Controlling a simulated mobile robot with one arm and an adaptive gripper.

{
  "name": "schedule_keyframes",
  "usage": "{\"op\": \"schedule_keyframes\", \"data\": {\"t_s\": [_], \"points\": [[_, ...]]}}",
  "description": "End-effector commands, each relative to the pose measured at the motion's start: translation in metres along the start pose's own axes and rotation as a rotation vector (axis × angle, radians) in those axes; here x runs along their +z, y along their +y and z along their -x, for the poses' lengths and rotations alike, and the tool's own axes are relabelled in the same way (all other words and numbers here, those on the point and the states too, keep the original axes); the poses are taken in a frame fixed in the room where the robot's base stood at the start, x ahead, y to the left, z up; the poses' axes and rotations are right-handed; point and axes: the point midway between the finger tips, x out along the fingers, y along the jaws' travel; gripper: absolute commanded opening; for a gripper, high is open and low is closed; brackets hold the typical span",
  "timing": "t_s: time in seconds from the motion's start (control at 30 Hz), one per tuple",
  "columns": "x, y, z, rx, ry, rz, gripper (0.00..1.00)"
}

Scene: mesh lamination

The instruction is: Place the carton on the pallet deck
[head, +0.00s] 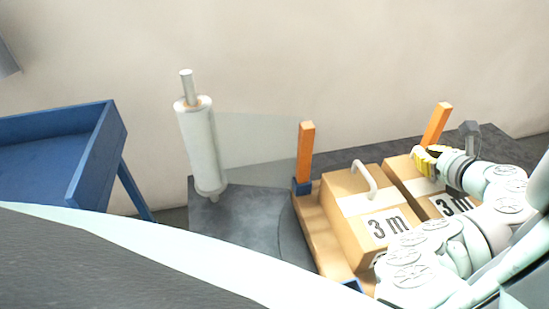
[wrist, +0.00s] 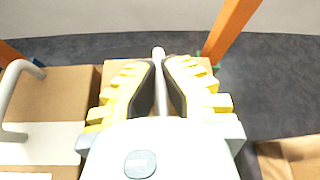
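Two brown cartons printed "3 m" stand side by side on the wooden pallet deck (head: 312,225). The left carton (head: 350,190) has a free white handle arched over its top; it also shows in the wrist view (wrist: 62,95). The right carton (head: 402,170) is partly hidden by my arm. My yellow-fingered gripper (head: 428,156) is over the right carton's top. In the wrist view, my gripper (wrist: 160,75) has its fingers closed on both sides of that carton's white handle (wrist: 159,53). The right carton's bottom is hidden, so I cannot tell whether it touches the deck.
Orange posts (head: 305,152) rise at the pallet's back corners, the right one (head: 437,125) close behind my gripper. A white film roll (head: 203,145) stands to the left, and a blue table (head: 95,150) farther left. A brown, box-like thing (wrist: 290,155) shows at the wrist view's lower right.

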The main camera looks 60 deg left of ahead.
Motion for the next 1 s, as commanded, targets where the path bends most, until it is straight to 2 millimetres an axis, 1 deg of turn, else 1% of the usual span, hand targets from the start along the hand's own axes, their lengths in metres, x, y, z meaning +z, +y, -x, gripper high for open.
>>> {"op": "schedule_keyframes", "data": {"t_s": [0.03, 0.27, 0.4, 0.43, 0.6, 0.7, 1.0], "points": [[-0.0043, 0.0004, -0.0022, -0.002, -0.003, 0.000, 0.00], [-0.0030, 0.0003, -0.0019, -0.002, -0.005, 0.001, 0.00], [-0.0062, 0.0013, -0.0034, 0.000, -0.004, 0.000, 0.00], [-0.0066, 0.0015, -0.0034, 0.000, -0.002, 0.001, 0.08], [-0.0063, 0.0019, -0.0036, 0.001, -0.002, 0.001, 0.26], [-0.0063, 0.0022, -0.0038, 0.002, -0.002, 0.001, 0.34], [-0.0038, 0.0020, -0.0030, 0.003, -0.002, 0.002, 0.34]]}}
